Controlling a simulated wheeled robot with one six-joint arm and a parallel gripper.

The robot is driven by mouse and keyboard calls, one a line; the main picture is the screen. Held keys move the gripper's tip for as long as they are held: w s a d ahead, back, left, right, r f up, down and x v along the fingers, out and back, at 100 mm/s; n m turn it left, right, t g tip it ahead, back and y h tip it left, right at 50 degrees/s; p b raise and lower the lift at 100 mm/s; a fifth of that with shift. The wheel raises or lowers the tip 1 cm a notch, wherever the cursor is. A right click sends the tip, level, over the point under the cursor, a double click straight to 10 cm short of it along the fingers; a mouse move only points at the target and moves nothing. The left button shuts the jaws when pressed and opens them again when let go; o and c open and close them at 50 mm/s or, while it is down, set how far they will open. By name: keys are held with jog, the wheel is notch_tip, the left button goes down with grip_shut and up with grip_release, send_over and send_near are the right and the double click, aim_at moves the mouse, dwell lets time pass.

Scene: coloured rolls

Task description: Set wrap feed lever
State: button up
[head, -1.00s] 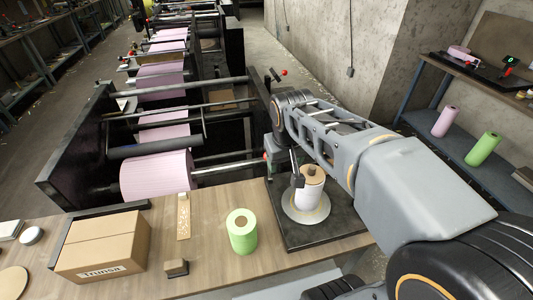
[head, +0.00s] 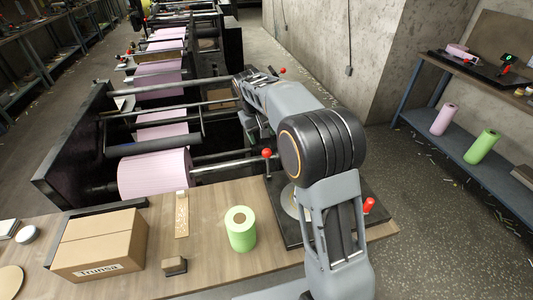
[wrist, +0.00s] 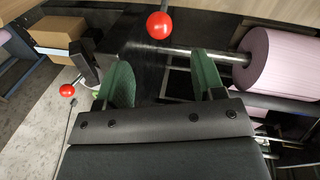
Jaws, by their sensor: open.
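My gripper (wrist: 163,78) is open and empty in the wrist view, with its two green-padded fingers spread apart. A red ball knob (wrist: 160,25) shows beyond the gap between the fingers, apart from them. A second red knob (wrist: 67,91) is at the left in the wrist view. In the head view, a red-knobbed lever (head: 267,153) stands upright at the machine's near right corner. Another red knob (head: 370,205) is right of my arm, by the black plate (head: 290,238). I cannot tell which lever feeds the wrap. My fingers cannot be made out in the head view.
The pink roll (head: 155,175) sits in the machine frame; it also shows in the wrist view (wrist: 282,60). A green roll (head: 241,230), a cardboard box (head: 100,245) and a small block (head: 174,266) stand on the wooden table (head: 210,272). Bars cross the machine behind.

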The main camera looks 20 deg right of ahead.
aim_at(266, 149)
jog(key=f, duration=0.3)
jog(key=d+f, duration=0.1)
jog(key=f, duration=0.5)
jog(key=shift+w+d+f, duration=0.2)
jog(key=shift+d, duration=0.2)
grip_shut()
